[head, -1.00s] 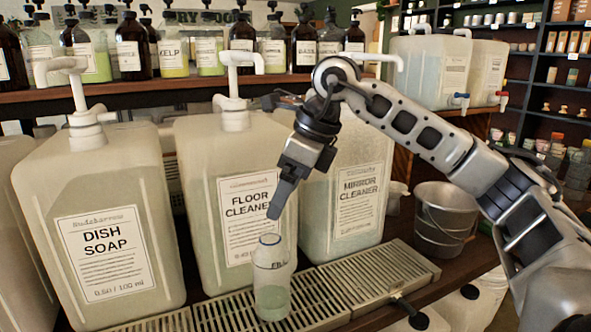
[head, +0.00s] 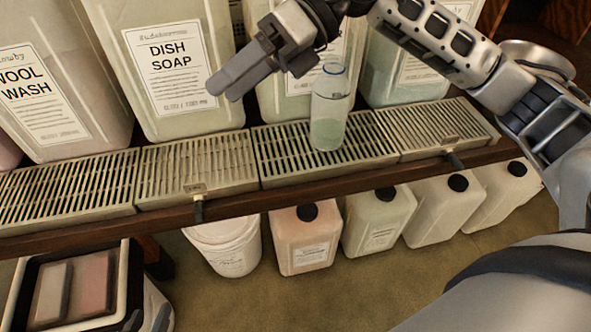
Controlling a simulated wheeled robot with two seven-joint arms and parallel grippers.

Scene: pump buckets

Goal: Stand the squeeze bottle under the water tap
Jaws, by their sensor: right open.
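The clear squeeze bottle (head: 328,125), with a blue ring at its top and pale green liquid inside, stands upright on a slatted drip tray (head: 275,165). My right gripper (head: 228,84) is open and empty. Its fingers point down-left in front of the dish soap container, left of the bottle and apart from it. My left gripper is out of view. The water tap does not show now; in the earlier view, a blue tap and a red tap sit on tanks at the upper right.
The dish soap container (head: 165,65) and wool wash container (head: 60,90) stand behind the trays. The neighbouring tray (head: 430,125) right of the bottle is clear. Capped jugs (head: 380,222) and a white bucket (head: 225,245) stand below the shelf.

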